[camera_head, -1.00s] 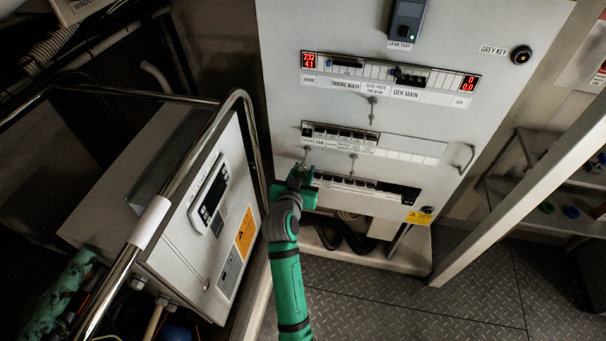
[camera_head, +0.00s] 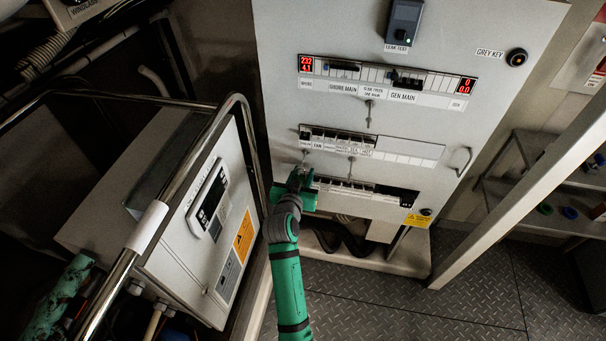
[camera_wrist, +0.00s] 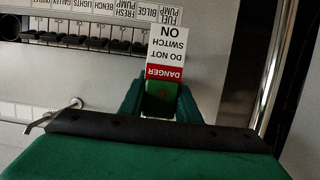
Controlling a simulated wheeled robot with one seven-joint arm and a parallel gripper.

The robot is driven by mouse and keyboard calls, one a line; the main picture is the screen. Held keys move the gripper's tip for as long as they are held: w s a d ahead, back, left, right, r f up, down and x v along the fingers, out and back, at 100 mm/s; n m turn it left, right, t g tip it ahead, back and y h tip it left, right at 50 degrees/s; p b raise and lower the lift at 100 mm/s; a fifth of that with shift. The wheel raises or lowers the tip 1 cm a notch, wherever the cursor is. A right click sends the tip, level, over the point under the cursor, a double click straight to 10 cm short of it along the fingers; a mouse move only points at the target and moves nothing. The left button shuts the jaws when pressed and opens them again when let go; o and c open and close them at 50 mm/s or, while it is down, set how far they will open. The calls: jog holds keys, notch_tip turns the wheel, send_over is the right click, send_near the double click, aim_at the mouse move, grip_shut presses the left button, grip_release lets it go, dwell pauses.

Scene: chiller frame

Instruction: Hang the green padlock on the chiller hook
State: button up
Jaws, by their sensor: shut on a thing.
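My gripper (camera_head: 298,176) is at the left part of the grey panel, beside the lower breaker row and just below a small hook (camera_head: 305,156). In the wrist view my gripper (camera_wrist: 161,103) is shut on the green padlock (camera_wrist: 162,98), which shows between its fingers. A white and red danger tag (camera_wrist: 170,52) shows upside down against the padlock. The padlock's shackle is hidden, so I cannot tell whether it touches a hook. A metal hook (camera_wrist: 58,112) shows at left in the wrist view, apart from the padlock. The hook labels are too small to read.
Two more hooks stick out from the panel, one at the middle (camera_head: 352,166) and one higher (camera_head: 370,112). A grey cabinet (camera_head: 165,200) with a bent metal rail (camera_head: 190,140) stands at left, close to my arm. The lower breaker row (camera_wrist: 95,40) is near the fingers.

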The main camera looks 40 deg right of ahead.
jog(key=o, duration=1.2)
jog(key=shift+o, duration=0.2)
jog(key=v, duration=1)
jog(key=shift+s+a, duration=0.2)
jog(key=shift+a, duration=0.15)
jog(key=shift+r, duration=0.1)
jog(key=s+a+f+n+t+y, duration=0.2)
jog(key=s+a+f+n+y, duration=0.25)
jog(key=a, duration=0.45)
jog(key=s+a+f+n+t+y, duration=0.25)
jog(key=s+a+f, duration=0.35)
jog(key=s+a, duration=0.3)
jog(key=s+a+r+n+y, duration=0.1)
jog(key=s+a+r+y, duration=0.1)
jog(key=s+a, duration=0.4)
jog(key=s+a+r+n+t+y, duration=0.1)
jog(key=s+a+r, duration=0.3)
jog(key=s, duration=0.8)
jog(key=shift+a+r+n+y, duration=0.25)
jog(key=shift+a+n+y, duration=0.25)
jog(key=shift+a, duration=0.7)
